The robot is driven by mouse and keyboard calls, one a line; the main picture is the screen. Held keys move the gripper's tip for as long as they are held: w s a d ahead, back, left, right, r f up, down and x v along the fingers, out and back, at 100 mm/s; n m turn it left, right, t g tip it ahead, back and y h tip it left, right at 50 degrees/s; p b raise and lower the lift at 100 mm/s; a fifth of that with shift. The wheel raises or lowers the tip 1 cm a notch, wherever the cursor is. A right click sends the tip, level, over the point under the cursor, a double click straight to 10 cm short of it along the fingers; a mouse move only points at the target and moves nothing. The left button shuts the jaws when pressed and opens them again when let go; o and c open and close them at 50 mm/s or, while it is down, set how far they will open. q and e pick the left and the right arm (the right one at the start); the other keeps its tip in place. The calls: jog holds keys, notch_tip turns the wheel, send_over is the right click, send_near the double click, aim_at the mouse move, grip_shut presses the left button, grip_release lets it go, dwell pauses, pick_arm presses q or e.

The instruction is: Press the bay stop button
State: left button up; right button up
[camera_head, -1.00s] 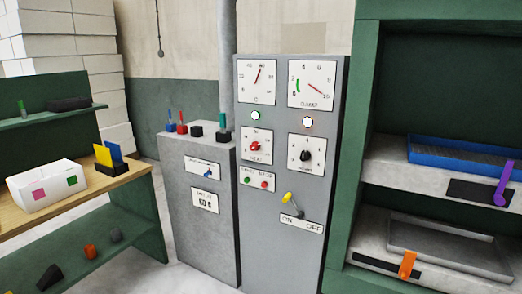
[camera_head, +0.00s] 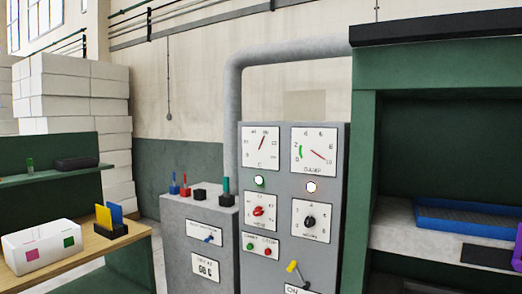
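A grey control cabinet (camera_head: 301,231) stands in the middle of the head view. Low on its front is a small white plate (camera_head: 261,241) with a green button (camera_head: 250,247) on the left and a red button (camera_head: 268,252) on the right. The lettering above the buttons is too small to read for sure. Neither of my grippers is in view.
The cabinet also has two dials, two lamps, a red knob (camera_head: 259,211), a black knob (camera_head: 310,221) and a yellow-handled lever (camera_head: 293,267). A lower grey cabinet (camera_head: 190,241) stands left. A green press frame (camera_head: 362,150) stands close on the right.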

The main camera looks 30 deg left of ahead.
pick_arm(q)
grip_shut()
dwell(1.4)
